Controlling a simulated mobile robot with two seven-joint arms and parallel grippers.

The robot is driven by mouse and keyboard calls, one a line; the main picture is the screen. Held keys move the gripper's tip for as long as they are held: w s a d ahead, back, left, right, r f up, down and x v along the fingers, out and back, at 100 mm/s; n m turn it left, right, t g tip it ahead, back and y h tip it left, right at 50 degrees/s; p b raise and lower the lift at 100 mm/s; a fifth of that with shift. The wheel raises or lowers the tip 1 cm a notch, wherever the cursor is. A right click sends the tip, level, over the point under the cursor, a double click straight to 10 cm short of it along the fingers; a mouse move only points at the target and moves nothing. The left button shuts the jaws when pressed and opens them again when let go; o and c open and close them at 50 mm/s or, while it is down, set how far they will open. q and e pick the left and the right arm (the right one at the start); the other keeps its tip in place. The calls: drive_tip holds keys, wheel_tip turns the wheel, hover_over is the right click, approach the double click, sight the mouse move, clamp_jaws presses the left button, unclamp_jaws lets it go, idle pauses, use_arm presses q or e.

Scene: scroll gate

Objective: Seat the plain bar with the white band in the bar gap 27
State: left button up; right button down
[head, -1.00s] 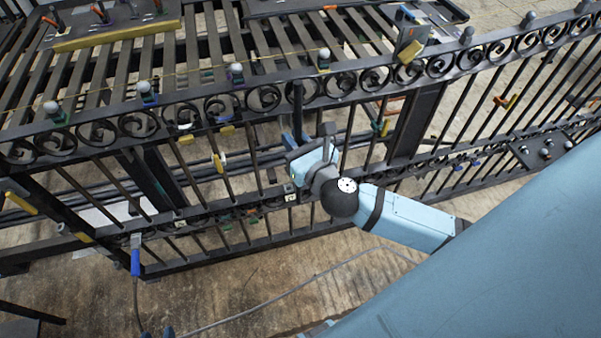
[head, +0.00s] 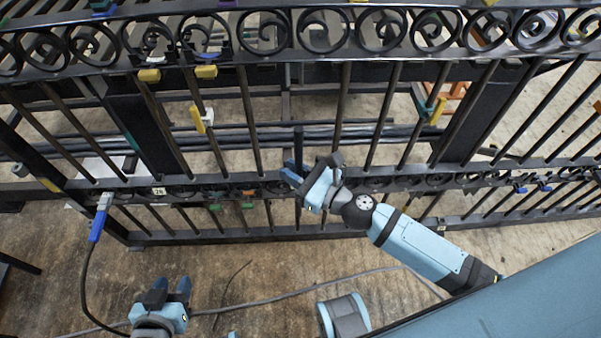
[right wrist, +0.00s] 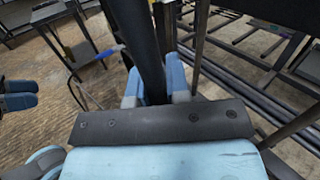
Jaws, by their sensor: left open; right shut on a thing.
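My right gripper (head: 298,172) is shut on a dark upright bar (head: 298,145) in front of the gate, and the same bar (right wrist: 138,40) shows between its blue fingers in the right wrist view. The bar's top end is below the upper scroll rail (head: 320,38). No white band is visible on it. Behind it, a wide space (head: 292,100) without a bar lies between two gate bars; I cannot read a 27 there. Whether the bar's lower end touches the lower rail (head: 235,188) I cannot tell. My left gripper (head: 170,285) is open and empty at lower left.
A small number tag (head: 158,190) is on the lower rail. A blue-handled clamp (head: 98,220) hangs at the left with a cable. The floor before the gate is mostly clear.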

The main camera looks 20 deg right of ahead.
use_arm(q)
drive_tip(key=b, duration=0.2)
drive_tip(key=shift+w+d+f+b, duration=0.1)
drive_tip(key=shift+d+f+b, duration=0.1)
drive_tip(key=shift+d+b, duration=0.1)
use_arm(e)
drive_tip(key=w+d, duration=0.4)
drive_tip(key=w, duration=1.1)
drive_tip(key=shift+w+d+f, duration=0.15)
drive_tip(key=shift+f, duration=0.3)
idle(0.3)
use_arm(q)
drive_tip(key=shift+r, duration=0.2)
idle(0.5)
drive_tip(key=shift+f+b, duration=0.65)
drive_tip(key=shift+f, duration=0.2)
use_arm(e)
drive_tip(key=shift+f, duration=0.95)
use_arm(q)
drive_tip(key=shift+r+p, duration=1.25)
drive_tip(key=shift+r, duration=0.05)
use_arm(e)
drive_tip(key=shift+w+d+r+m, duration=0.15)
drive_tip(key=shift+w+d, duration=0.1)
drive_tip(key=shift+w, duration=0.35)
drive_tip(key=shift+w+d+f+m, duration=0.1)
drive_tip(key=shift+w+d+m, duration=0.1)
drive_tip(key=shift+w, duration=0.4)
